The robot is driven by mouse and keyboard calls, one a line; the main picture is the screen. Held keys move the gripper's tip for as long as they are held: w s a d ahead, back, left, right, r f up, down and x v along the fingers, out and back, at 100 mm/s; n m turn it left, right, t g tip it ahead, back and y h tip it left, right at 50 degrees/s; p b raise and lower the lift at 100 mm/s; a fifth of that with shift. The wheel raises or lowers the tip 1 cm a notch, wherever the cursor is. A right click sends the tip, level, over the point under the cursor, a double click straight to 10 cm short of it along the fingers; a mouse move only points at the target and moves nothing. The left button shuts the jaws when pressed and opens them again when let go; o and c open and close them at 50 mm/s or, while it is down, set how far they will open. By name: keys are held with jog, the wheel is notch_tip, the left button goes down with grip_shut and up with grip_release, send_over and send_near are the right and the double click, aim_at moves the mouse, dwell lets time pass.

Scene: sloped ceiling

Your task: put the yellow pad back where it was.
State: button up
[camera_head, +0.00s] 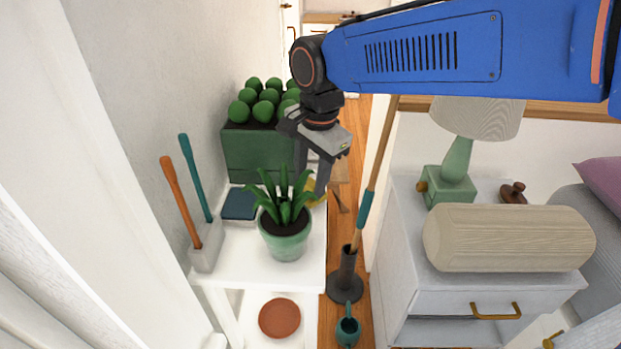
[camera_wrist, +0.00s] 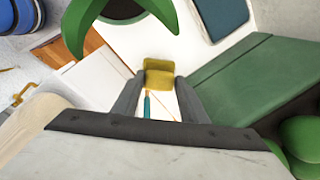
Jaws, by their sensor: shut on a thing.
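The yellow pad (camera_wrist: 158,77) is held between the two fingers of my gripper (camera_wrist: 158,88) in the wrist view. In the head view my gripper (camera_head: 314,186) points down behind the potted plant (camera_head: 286,240), near the right edge of the white stand (camera_head: 255,265). A bit of the yellow pad (camera_head: 317,197) shows beside the plant's leaves, and the rest is hidden. I cannot tell whether the pad touches the stand. A flat dark blue pad (camera_head: 239,204) lies on the stand to the left of the plant; it also shows in the wrist view (camera_wrist: 222,14).
A green planter (camera_head: 250,152) with round bushes stands behind. Two long-handled tools stand in a grey holder (camera_head: 206,248) at left. A broom-like pole in a dark stand (camera_head: 346,285) rises close to my gripper's right. A white nightstand (camera_head: 400,255) is farther right.

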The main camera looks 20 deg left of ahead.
jog(key=shift+f, duration=0.25)
jog(key=o, duration=1.4)
notch_tip(320, 180, up, 12)
jog(key=s+d, duration=0.1)
jog(key=shift+d, duration=0.25)
